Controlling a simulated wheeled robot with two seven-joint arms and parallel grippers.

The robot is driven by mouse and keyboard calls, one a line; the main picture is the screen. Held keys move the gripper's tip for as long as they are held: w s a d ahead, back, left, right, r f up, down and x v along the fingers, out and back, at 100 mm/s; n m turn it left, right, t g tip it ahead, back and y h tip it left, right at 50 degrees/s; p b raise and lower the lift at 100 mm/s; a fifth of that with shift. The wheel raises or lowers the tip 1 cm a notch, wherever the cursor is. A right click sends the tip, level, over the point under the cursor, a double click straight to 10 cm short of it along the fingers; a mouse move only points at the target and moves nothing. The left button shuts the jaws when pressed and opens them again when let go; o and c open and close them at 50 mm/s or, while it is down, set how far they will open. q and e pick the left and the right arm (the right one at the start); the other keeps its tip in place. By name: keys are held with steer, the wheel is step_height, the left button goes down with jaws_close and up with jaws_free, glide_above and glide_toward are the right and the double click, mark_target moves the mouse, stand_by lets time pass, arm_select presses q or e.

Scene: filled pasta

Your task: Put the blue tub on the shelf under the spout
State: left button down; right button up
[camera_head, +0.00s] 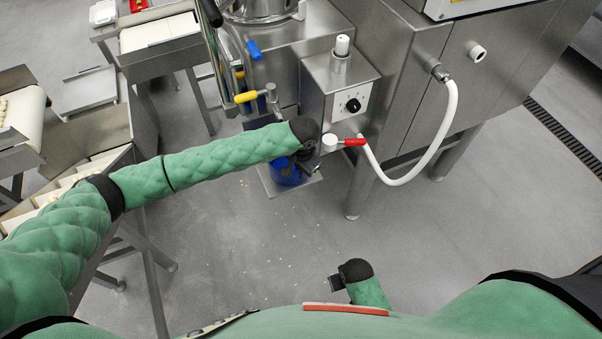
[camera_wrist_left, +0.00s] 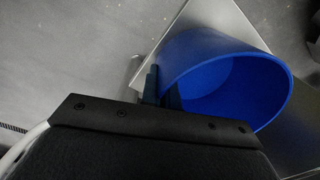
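The blue tub (camera_head: 283,175) is at the small metal shelf (camera_head: 312,187) low on the machine, partly hidden behind my left gripper (camera_head: 305,165). In the left wrist view the open tub (camera_wrist_left: 228,62) shows tilted in the picture, with the shelf plate (camera_wrist_left: 215,14) behind it. The left gripper's fingers (camera_wrist_left: 161,90) straddle the tub's near wall, one outside and one inside, and look closed on it. I cannot tell whether the tub's base touches the shelf. The spout is not clearly visible. My right gripper (camera_head: 336,282) is low in the head view, away from the tub; its fingers are unclear.
A steel machine with a dial box (camera_head: 350,103), a red-handled valve (camera_head: 353,142) and a white hose (camera_head: 448,120) stands close to the left gripper. Yellow and blue handles are above. A conveyor frame is at left. The floor in front is mostly clear.

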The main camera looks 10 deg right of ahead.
steer(key=shift+w+r, duration=0.1)
steer(key=shift+r, duration=0.35)
arm_select(q)
steer(key=shift+f, duration=0.1)
arm_select(e)
steer(key=shift+f, duration=0.1)
arm_select(q)
steer(key=c, duration=1.7)
jaws_free()
arm_select(e)
steer(key=shift+a+f, duration=0.1)
steer(key=shift+f, duration=0.05)
